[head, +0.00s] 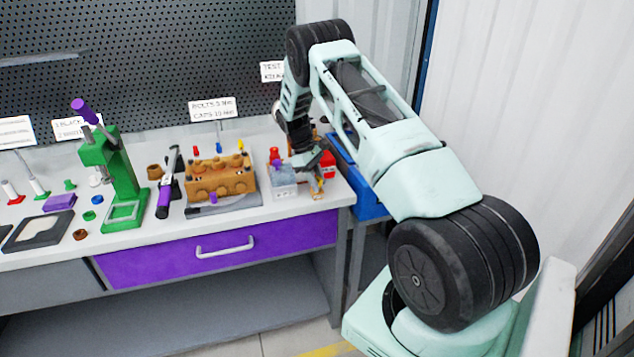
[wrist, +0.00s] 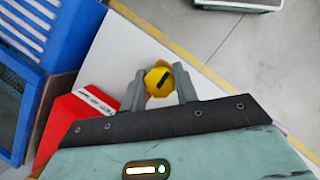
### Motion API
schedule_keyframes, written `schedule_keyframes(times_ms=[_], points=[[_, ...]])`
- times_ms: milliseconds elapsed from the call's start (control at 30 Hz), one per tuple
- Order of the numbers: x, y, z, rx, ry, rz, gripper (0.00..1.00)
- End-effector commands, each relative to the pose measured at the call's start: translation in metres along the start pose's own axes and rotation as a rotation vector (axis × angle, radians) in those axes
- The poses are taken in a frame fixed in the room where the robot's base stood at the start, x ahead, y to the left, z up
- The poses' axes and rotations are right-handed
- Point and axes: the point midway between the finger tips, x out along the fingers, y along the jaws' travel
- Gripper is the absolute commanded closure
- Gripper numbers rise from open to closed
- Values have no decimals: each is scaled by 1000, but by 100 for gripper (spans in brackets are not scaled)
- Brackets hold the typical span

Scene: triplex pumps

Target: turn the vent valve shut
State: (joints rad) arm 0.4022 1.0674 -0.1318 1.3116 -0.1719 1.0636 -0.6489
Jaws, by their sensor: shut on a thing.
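The vent valve shows as a round yellow knob (wrist: 158,81) with a short dark bar across its face in the wrist view. My gripper (wrist: 161,87) has its two grey fingers on either side of the knob, closed on it. In the head view my gripper (head: 309,158) reaches down at the right end of the bench, over a small test unit with red parts (head: 327,167). The knob cannot be made out clearly in the head view. The bar on the knob lies slantwise in the wrist view.
A red box (wrist: 75,125) and a blue crate (wrist: 35,38) stand left of the knob in the wrist view. A grey block (head: 284,178) and a brown pump body (head: 220,178) sit left of my gripper on the bench. The bench edge is close by.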

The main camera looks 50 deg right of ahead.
Motion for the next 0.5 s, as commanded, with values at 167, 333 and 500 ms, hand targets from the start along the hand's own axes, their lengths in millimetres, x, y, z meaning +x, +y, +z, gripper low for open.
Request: schedule_keyframes(times_ms=[167, 333, 500], points=[[-1, 0, 0, 37, 1, -15, 93], [-1, 0, 0, 49, 2, -19, 93], [-1, 0, 0, 50, 2, -20, 93]])
